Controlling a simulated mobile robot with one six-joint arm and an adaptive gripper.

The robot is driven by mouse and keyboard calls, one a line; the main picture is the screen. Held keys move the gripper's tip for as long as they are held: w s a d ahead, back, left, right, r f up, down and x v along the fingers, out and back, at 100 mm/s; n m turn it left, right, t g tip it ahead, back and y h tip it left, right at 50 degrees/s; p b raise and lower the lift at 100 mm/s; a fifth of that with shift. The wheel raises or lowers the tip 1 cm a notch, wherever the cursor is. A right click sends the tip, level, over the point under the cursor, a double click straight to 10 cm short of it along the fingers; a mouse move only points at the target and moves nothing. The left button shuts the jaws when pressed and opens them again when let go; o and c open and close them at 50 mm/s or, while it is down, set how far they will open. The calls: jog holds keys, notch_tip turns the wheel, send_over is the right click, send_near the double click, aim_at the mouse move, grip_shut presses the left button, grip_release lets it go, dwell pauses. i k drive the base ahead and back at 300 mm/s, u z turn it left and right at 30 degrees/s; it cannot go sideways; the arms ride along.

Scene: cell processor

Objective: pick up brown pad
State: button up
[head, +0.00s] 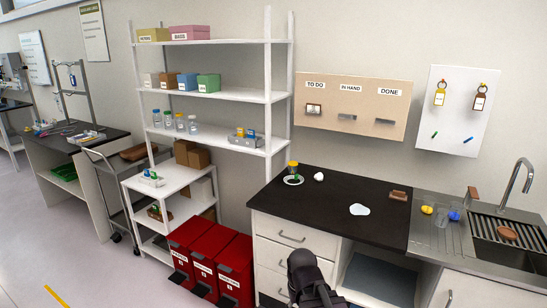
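A small brown block-like item (398,195) lies on the black countertop (340,225), near its right end beside the sink unit. A second brown item (507,233), flat and rounded, lies in the sink area at the far right. Both are small here, and I cannot tell for sure which one is the pad. The black end of my arm with my gripper (308,278) shows at the bottom centre, in front of the drawers and well apart from both brown items. Its fingers cannot be made out, and I see nothing held.
Yellow and blue items and a clear glass (441,216) stand by the sink. Red bins (235,265) and white shelves (215,95) are left.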

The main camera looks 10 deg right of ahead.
aim_at(400, 196)
jog(key=z, duration=0.4)
jog(key=i, duration=0.85)
jog(key=z, duration=0.65)
jog(key=i, duration=0.7)
jog(key=z, duration=0.2)
